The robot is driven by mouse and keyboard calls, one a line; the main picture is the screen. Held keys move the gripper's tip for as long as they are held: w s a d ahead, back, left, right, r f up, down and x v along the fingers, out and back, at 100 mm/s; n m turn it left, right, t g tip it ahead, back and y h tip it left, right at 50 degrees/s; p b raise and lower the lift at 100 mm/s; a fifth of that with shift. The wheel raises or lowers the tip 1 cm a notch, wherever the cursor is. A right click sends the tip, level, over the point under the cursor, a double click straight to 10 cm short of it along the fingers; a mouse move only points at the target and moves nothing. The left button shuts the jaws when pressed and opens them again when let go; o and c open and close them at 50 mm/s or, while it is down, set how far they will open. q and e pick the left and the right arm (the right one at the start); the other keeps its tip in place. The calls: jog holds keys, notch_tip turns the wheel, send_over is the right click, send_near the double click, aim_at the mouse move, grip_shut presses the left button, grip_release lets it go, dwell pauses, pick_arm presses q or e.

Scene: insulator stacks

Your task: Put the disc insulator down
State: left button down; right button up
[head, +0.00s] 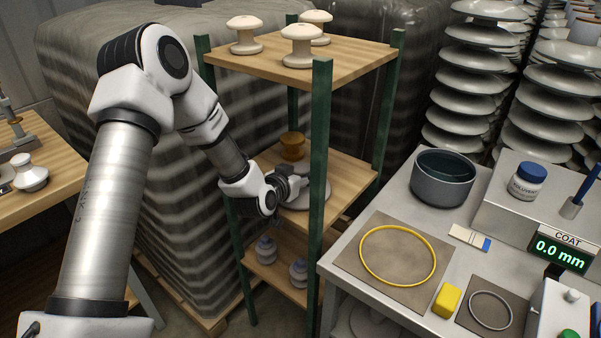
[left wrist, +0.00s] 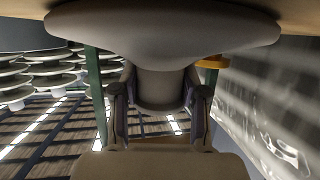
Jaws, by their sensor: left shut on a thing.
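The grey disc insulator (head: 304,199) is at the middle shelf of the rack, partly hidden by the front green post and my gripper. My left gripper (head: 291,184) reaches in from the left and is shut on it. In the left wrist view, the wide grey disc (left wrist: 165,24) spans the top, and its narrower neck (left wrist: 160,88) sits between the two fingers (left wrist: 162,108). I cannot tell whether the disc touches the shelf. My right gripper is not in view.
The wooden rack (head: 345,62) has green posts (head: 319,150) close to my arm. Pale insulators (head: 301,45) stand on top. A brown-capped piece (head: 292,146) stands on the middle shelf behind my gripper; blue-topped ones (head: 298,272) stand below. A grey bench (head: 395,185) is at right.

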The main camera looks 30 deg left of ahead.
pick_arm(q)
jog(key=c, duration=0.6)
grip_release()
jog(key=shift+s+r, duration=0.1)
jog(key=shift+s, duration=0.05)
jog(key=p+v, duration=0.1)
jog(key=v, duration=1)
jog(key=shift+s, duration=0.4)
jog(key=shift+r, duration=0.1)
